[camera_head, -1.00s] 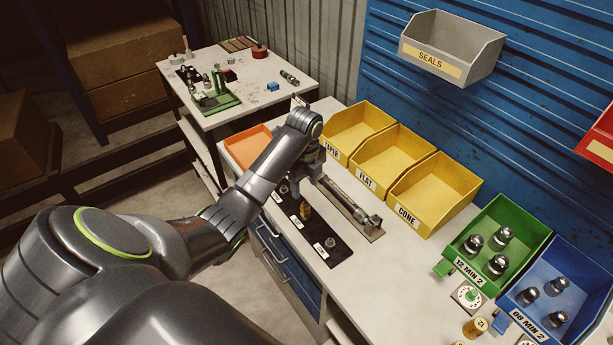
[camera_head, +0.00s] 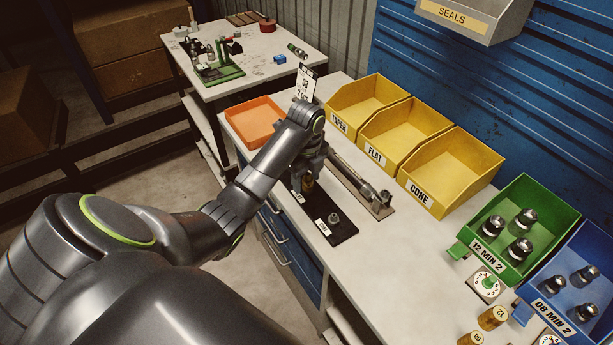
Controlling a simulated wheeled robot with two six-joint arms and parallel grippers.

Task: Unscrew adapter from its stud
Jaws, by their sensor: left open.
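A black board (camera_head: 343,236) with labelled stations lies along the front of the bench. A brass-coloured fitting (camera_head: 308,184) stands upright on it, and a grey metal fitting (camera_head: 333,217) stands at its near end. I cannot tell which of them is the adapter, and the studs are too small to make out. My left gripper (camera_head: 307,175) points down at the brass fitting, its jaws open. Whether the fingers are around the fitting or only above it is unclear. My left arm hides the far end of the board. My right gripper is out of view.
A metal bar tool on a brown base (camera_head: 378,207) lies close right of the board. Yellow bins (camera_head: 447,172), a green bin (camera_head: 537,190) and a blue bin (camera_head: 590,250) line the back. An orange tray (camera_head: 255,121) is at the far end. The bench front is clear.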

